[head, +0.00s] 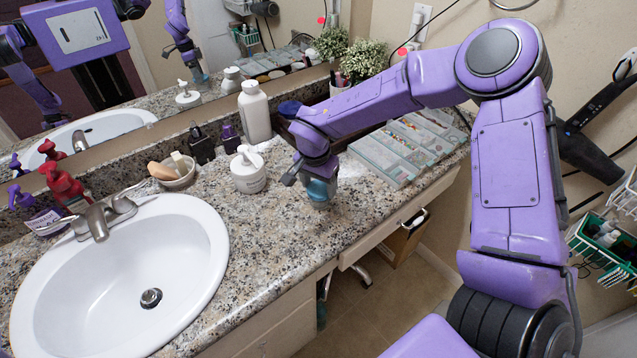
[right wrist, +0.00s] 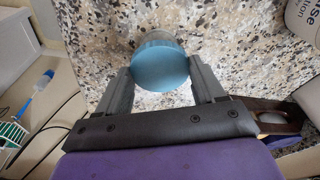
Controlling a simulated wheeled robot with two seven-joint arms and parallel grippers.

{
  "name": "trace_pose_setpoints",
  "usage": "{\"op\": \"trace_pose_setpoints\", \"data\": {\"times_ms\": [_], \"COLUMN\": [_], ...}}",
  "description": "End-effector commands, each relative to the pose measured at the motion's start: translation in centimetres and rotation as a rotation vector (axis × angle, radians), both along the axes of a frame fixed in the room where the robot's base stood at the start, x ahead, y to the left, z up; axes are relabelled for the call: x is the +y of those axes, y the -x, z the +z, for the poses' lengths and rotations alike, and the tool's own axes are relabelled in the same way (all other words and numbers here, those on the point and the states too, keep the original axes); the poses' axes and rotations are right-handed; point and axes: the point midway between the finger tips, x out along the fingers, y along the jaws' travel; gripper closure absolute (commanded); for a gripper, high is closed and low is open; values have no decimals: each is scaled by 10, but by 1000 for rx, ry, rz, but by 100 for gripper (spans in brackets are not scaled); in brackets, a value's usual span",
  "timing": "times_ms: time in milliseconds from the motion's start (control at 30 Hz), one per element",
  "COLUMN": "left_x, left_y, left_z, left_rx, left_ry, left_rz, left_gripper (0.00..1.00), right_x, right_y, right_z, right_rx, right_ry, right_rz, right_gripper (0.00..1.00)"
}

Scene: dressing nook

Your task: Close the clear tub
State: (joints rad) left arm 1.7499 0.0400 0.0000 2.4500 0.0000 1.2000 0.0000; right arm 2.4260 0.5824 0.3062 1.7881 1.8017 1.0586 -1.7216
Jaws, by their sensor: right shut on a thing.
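My right gripper (head: 320,190) is low over the granite counter, to the right of the sink. It is shut on a round blue lid (right wrist: 160,66), with one finger on each side of it in the right wrist view. The clear tub (right wrist: 155,38) shows as a pale see-through rim just past the lid, and a clear part (head: 321,204) shows below the blue in the head view. The lid is at the tub's top; I cannot tell whether it is seated or just above. My left gripper is not directly in view.
The counter (head: 285,222) is clear in front of the gripper. A white pump jar (head: 247,173) and tall white bottle (head: 255,114) stand left of it. A compartmented organizer (head: 385,160) lies to the right. The sink (head: 120,275) is at left; a mirror is behind.

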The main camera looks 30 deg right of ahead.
Motion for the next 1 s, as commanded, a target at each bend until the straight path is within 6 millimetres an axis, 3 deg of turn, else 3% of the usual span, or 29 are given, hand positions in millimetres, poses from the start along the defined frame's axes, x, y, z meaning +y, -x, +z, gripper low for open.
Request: {"op": "trace_pose_setpoints", "data": {"times_ms": [1000], "left_x": [0], "left_y": [0], "left_z": [5], "left_rx": [0], "left_ry": [0], "left_rz": [0], "left_gripper": [24], "right_x": [0], "right_y": [0], "right_z": [-8], "right_rx": [0], "right_ry": [0], "right_rz": [0], "right_gripper": [59]}}
